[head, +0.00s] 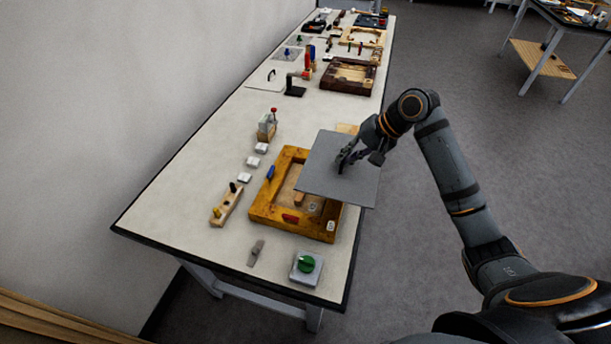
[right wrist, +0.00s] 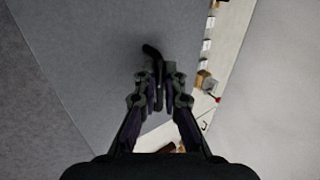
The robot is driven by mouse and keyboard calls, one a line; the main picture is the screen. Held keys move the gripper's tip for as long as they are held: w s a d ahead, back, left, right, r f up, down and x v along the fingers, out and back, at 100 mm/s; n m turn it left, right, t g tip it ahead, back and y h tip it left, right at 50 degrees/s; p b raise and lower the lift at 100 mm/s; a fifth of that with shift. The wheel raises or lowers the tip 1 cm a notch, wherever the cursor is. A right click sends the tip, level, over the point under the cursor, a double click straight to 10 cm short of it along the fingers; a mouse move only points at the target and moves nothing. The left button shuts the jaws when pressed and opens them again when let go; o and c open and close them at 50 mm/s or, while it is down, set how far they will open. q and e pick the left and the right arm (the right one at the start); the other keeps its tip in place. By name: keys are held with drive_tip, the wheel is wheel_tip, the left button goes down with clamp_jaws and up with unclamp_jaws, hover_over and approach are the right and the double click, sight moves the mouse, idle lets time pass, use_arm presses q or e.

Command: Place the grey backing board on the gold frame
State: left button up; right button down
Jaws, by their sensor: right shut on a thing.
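The grey backing board (head: 330,180) is a flat thin sheet with a dark handle on its top. My right gripper (head: 348,160) is shut on that handle and holds the board above the right part of the gold frame (head: 262,209). The board covers the frame's right side in the head view and overhangs the table's right edge. In the right wrist view the board (right wrist: 95,75) spreads under the gripper (right wrist: 160,85), with the dark handle between the fingertips. The frame lies flat on the table, with small items inside its opening. My left gripper is not in view.
A wooden block with pegs (head: 227,204), several white pieces and a red-knobbed device (head: 267,124) stand left of the frame. A green-knobbed box (head: 306,267) and a small grey piece (head: 256,253) lie in front.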

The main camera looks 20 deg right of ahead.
sight(309, 168)
drive_tip(key=w+a, duration=0.1)
drive_tip(key=w+a+f, duration=0.1)
drive_tip(key=a, duration=0.1)
drive_tip(key=w+a+p, duration=0.1)
drive_tip(key=shift+a+f, duration=0.25)
drive_tip(key=shift+a, duration=0.1)
drive_tip(key=p+x, duration=0.1)
drive_tip(key=x, duration=0.6)
drive_tip(key=shift+w+r, duration=0.1)
drive_tip(key=shift+r, duration=0.05)
drive_tip(key=shift+w+a+f, duration=0.1)
drive_tip(key=shift+a+f, duration=0.1)
drive_tip(key=shift+f, duration=0.05)
drive_tip(key=f, duration=0.1)
drive_tip(key=f+p, duration=0.1)
drive_tip(key=f, duration=0.1)
drive_tip(key=shift+w+a+f+p, duration=0.15)
drive_tip(key=shift+a+p, duration=0.15)
drive_tip(key=shift+p, duration=0.05)
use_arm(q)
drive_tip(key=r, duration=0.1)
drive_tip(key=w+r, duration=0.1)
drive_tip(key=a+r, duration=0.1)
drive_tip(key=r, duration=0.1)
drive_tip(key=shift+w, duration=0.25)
use_arm(e)
drive_tip(key=shift+f, duration=0.25)
